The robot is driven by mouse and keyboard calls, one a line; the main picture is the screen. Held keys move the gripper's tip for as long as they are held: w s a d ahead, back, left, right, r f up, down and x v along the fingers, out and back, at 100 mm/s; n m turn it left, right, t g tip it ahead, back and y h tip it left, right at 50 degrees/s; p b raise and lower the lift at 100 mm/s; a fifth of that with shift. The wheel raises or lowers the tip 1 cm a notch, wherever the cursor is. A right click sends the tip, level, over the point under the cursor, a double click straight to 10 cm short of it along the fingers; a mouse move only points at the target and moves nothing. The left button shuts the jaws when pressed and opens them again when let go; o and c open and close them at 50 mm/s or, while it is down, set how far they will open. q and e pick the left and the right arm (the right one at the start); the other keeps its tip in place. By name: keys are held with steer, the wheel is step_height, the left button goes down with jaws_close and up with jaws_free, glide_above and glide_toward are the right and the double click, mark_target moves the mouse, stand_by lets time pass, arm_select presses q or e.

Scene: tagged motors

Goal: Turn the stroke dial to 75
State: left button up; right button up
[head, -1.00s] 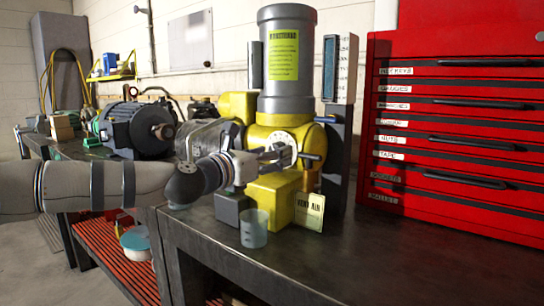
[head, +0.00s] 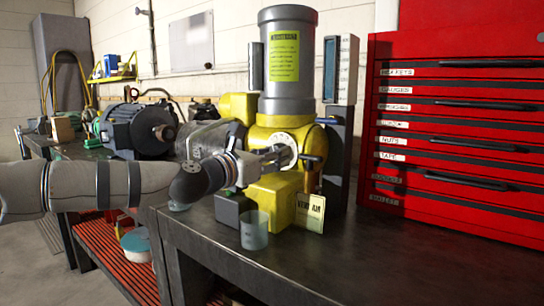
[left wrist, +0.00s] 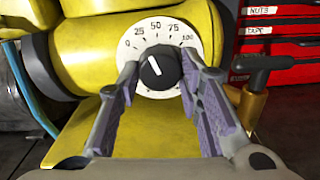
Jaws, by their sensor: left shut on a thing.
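The stroke dial is a white round plate (left wrist: 184,42) marked 0 to 100 on the yellow motor body, with a black knob (left wrist: 159,70) at its centre. The knob's white pointer line tilts up and left, between 25 and 50. My left gripper (head: 284,155) reaches the dial from the left. In the left wrist view its fingers (left wrist: 160,80) lie on either side of the knob, shut on it. In the head view the fingers hide much of the knob. My right gripper is not in view.
A T-handled brass valve (left wrist: 257,85) stands close right of the dial, above a yellow tag (head: 309,213). A clear cup (head: 254,230) stands on the dark bench (head: 340,265) below my wrist. A red tool cabinet (head: 450,120) stands at right. The bench's front right is clear.

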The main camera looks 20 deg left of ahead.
arm_select(q)
steer(key=m, duration=0.4)
steer(key=shift+m+b, duration=0.3)
steer(key=shift+m, duration=2)
steer(key=o, duration=1.2)
steer(key=shift+c, duration=0.2)
steer(key=shift+s+a, duration=0.1)
steer(key=v, duration=1.1)
steer(key=shift+s, duration=0.4)
